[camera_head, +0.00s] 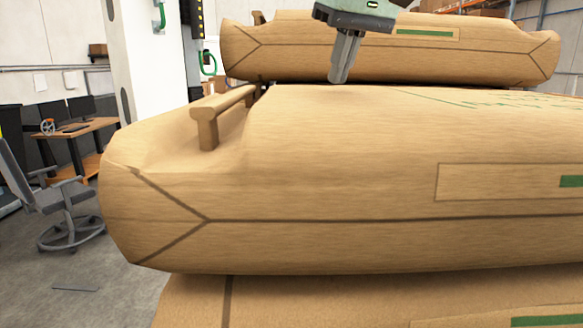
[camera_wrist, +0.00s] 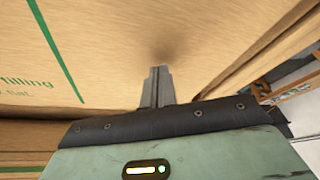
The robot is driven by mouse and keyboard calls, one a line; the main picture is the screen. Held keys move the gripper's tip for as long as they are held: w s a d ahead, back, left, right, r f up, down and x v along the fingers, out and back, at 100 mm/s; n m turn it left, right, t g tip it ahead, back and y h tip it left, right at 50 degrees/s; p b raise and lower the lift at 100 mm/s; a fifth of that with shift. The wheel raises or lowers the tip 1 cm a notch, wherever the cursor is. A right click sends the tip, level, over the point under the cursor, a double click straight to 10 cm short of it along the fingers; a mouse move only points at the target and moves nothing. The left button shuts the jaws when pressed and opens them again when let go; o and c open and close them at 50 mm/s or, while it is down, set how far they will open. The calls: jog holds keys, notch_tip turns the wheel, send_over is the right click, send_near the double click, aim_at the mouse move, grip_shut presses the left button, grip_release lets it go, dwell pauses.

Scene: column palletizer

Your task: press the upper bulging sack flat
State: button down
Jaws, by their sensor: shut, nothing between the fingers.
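The upper bulging sack (camera_head: 330,190) is a large tan paper sack with a rounded, swollen top, lying on another sack (camera_head: 300,300). A handle-like bar (camera_head: 222,108) stands in a dip at its left end. My gripper (camera_head: 338,80) is shut and empty, pointing down at the far side of the sack's top. In the wrist view, my fingers (camera_wrist: 158,75) are together over the tan sack surface (camera_wrist: 200,35), with a dark smudge just beyond the tips. Whether the tips touch the sack I cannot tell. Green print shows on the sack's top.
Another tan sack (camera_head: 490,50) lies behind, past my gripper. A white column (camera_head: 150,60) stands at the back left. A desk (camera_head: 75,140) and an office chair (camera_head: 50,195) are on the left, with open floor near them. Orange racking (camera_head: 490,8) is at the upper right.

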notch_tip(320, 180, up, 8)
jog(key=p, duration=0.6)
jog(key=shift+f, duration=0.15)
